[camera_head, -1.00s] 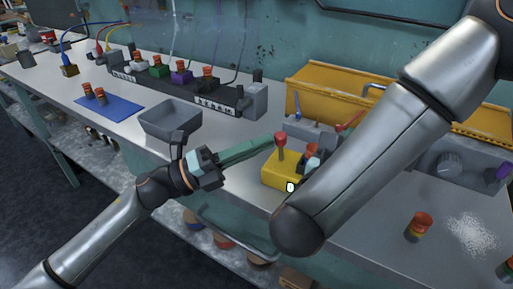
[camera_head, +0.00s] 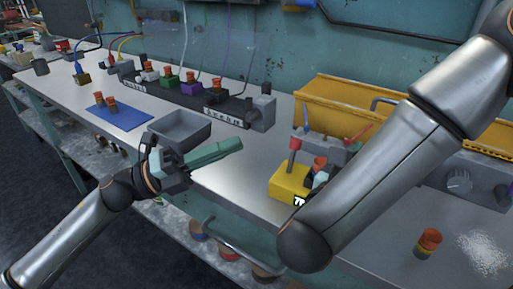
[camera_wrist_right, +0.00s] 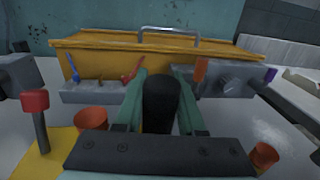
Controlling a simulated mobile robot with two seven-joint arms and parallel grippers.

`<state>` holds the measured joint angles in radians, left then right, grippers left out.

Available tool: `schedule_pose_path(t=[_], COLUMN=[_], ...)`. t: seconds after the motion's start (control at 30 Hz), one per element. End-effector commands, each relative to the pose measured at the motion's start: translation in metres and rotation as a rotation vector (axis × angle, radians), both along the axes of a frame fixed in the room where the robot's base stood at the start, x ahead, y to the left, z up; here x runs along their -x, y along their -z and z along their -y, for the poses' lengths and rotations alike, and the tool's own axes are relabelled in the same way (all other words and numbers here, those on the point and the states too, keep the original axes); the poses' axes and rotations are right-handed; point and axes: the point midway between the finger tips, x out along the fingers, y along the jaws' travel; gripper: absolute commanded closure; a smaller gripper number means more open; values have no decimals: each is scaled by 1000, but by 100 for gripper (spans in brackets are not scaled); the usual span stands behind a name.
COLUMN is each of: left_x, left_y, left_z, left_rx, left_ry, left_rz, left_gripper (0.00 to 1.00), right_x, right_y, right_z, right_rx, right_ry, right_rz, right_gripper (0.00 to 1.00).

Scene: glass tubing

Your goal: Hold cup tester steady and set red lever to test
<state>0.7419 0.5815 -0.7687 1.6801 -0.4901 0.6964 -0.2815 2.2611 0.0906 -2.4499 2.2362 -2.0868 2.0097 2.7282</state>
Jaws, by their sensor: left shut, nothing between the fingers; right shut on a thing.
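The yellow cup tester (camera_head: 287,187) stands on the bench, partly hidden by my right arm. Its red-knobbed lever (camera_head: 295,143) stands up, leaning slightly. A small display (camera_head: 299,201) shows a dark symbol. An orange-topped cup (camera_head: 319,163) is at the tester beside the lever. In the right wrist view the red knob (camera_wrist_right: 35,101) and cup rim (camera_wrist_right: 92,118) are at the left.
A grey tray (camera_head: 180,128) lies behind the left gripper. A blue mat (camera_head: 122,118) with cups is farther left. A yellow case (camera_head: 335,100) and a grey panel with small levers stand behind the tester. Another cup (camera_head: 428,243) and white granules (camera_head: 482,252) are at the right.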

Motion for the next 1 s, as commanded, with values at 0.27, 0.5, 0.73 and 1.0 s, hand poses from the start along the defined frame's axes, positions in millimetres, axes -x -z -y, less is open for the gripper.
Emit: schedule_pose_path(t=[0.27, 0.5, 0.73, 1.0], left_x=[7, 9, 9, 9], left_y=[-10, -13, -13, -13], left_z=[-47, -57, -57, -57], left_rx=[-1, 1, 1, 1], left_ry=[1, 2, 2, 2], left_rz=[0, 0, 0, 0], left_gripper=[100, 100, 100, 100], right_x=[0, 0, 0, 0], right_y=[0, 0, 0, 0], right_z=[0, 0, 0, 0], right_rx=[0, 1, 1, 1], right_ry=[0, 0, 0, 0], right_rz=[0, 1, 1, 1], right_gripper=[100, 100, 100, 40])
